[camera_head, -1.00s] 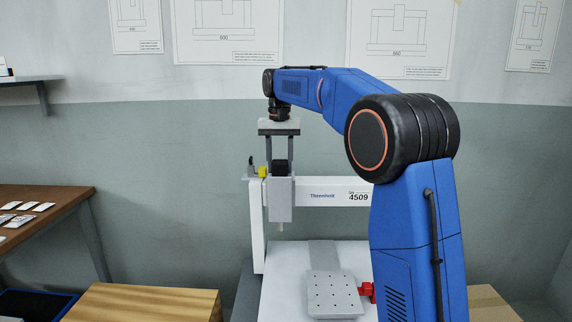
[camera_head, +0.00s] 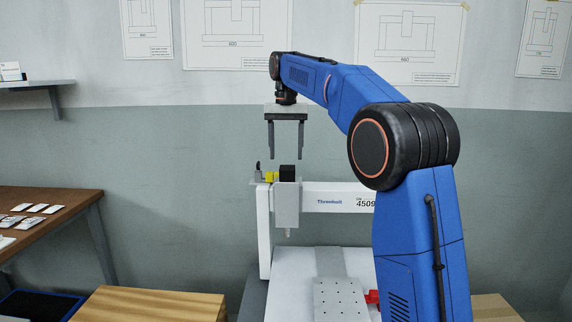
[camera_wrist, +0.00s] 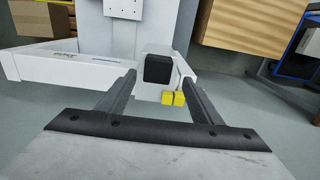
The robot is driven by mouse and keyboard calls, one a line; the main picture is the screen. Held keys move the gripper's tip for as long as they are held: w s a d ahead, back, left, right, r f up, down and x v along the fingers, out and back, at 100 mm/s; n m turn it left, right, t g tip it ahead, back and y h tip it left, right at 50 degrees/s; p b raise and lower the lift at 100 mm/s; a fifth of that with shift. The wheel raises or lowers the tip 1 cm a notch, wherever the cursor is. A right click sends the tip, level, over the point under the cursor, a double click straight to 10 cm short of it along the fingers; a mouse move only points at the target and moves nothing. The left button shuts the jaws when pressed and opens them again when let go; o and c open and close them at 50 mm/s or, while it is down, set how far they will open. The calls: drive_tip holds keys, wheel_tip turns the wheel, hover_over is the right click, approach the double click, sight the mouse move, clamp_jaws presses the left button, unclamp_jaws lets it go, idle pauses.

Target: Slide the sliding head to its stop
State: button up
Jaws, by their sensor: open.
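The sliding head (camera_head: 287,203) is a grey block with a black top, near the left end of the white gantry beam (camera_head: 335,199). A small tip points down from its underside. In the wrist view its black top (camera_wrist: 158,69) shows between and beyond my fingertips. A yellow block (camera_head: 270,176) sits at the beam's left end, just left of the head; it also shows in the wrist view (camera_wrist: 173,98). My gripper (camera_head: 287,153) is open and empty, pointing down above the head, with a visible gap between the fingertips and the black top.
A grey plate with holes (camera_head: 338,299) lies on the white base below the beam, with a red part (camera_head: 372,297) at its right. A wooden box (camera_head: 145,304) stands at the front left, near a brown table (camera_head: 45,212).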

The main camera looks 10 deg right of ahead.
wheel_tip(320, 180, up, 6)
drive_tip(key=shift+f, duration=0.25)
drive_tip(key=s+d+f+n+t, duration=0.1)
drive_tip(key=s+d+f, duration=0.2)
drive_tip(key=s, duration=0.8)
drive_tip(key=s+d+f+n+t, duration=0.1)
drive_tip(key=s+d+f, duration=0.15)
drive_tip(key=s, duration=0.85)
drive_tip(key=s+d+f+n+t, duration=0.1)
drive_tip(key=s+d+f+t, duration=0.1)
drive_tip(key=s+f, duration=2.2)
drive_tip(key=shift+f+t, duration=0.15)
drive_tip(key=shift+t, duration=0.25)
